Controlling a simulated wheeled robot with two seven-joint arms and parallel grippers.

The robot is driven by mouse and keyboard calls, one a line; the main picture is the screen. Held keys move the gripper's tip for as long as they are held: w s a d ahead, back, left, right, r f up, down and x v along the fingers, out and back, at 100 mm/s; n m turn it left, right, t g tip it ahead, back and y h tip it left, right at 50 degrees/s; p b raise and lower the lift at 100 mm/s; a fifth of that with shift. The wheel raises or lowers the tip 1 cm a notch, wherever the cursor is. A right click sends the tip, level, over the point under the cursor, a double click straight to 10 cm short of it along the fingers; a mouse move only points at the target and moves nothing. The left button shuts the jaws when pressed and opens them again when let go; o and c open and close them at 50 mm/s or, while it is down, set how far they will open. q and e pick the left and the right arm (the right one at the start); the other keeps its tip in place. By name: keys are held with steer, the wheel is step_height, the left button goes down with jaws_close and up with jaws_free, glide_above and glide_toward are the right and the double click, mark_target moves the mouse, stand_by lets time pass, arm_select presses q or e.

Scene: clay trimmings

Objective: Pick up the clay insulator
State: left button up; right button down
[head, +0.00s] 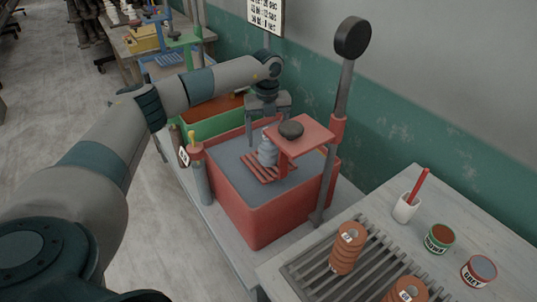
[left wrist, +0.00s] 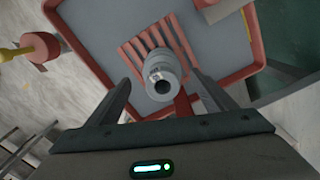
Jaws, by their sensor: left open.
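The clay insulator (head: 267,152) is a grey, ribbed piece standing on red slats (head: 251,172) in a red-walled tub with a grey inside. In the left wrist view the insulator (left wrist: 161,76) shows end-on, with a dark hole in its near end and a small pale label on its side. My left gripper (head: 267,138) is open above and around the upper part of the insulator. In the left wrist view the gripper (left wrist: 160,90) has one finger on each side of it, with gaps visible. I cannot tell how deep the fingers reach. My right gripper is not in view.
A red plate (head: 305,134) with a dark knob on a tall lever post stands close right of the gripper. The red tub wall (head: 262,222) surrounds the slats. Orange ribbed pieces (head: 347,250) stand on a grey rack at right, beside paint tins (head: 439,238) and a white cup (head: 406,208).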

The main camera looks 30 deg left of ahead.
mark_target(269, 147)
arm_select(q)
steer(key=shift+f, duration=0.25)
steer(key=f+b, duration=0.3)
steer(key=f, duration=0.1)
steer(key=shift+w, duration=0.3)
steer(key=shift+f, duration=0.6)
steer(key=shift+r, duration=0.1)
steer(key=c, duration=1.8)
steer(key=shift+o, duration=0.2)
